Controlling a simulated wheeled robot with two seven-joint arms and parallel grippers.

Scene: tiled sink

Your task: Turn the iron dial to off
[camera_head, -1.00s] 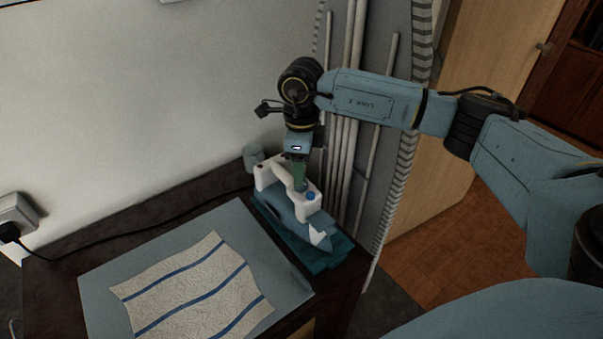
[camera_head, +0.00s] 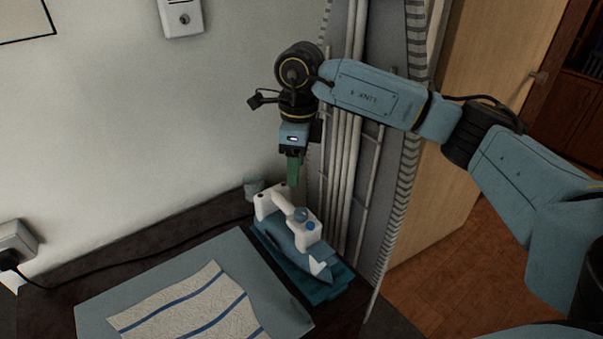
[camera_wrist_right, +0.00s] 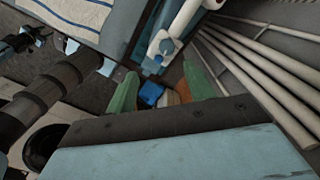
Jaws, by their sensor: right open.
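The iron (camera_head: 283,228) is blue and white and rests on a teal stand (camera_head: 325,288) at the right end of the dark counter. Its front part carries a round blue dial (camera_head: 310,225); the dial's setting is too small to read. My right gripper (camera_head: 293,184) is above the rear of the iron's handle, apart from it, fingers pointing down. In the right wrist view my right gripper (camera_wrist_right: 161,88) has its two green fingers spread with nothing held between them. The iron's white body and dial (camera_wrist_right: 167,46) show beyond the fingers there. My left gripper is not seen.
A blue-grey board (camera_head: 255,262) with a striped cloth (camera_head: 190,305) lies left of the iron. Upright pale pipes (camera_head: 345,140) run close on the right. A black cord (camera_head: 130,240) crosses the counter's back.

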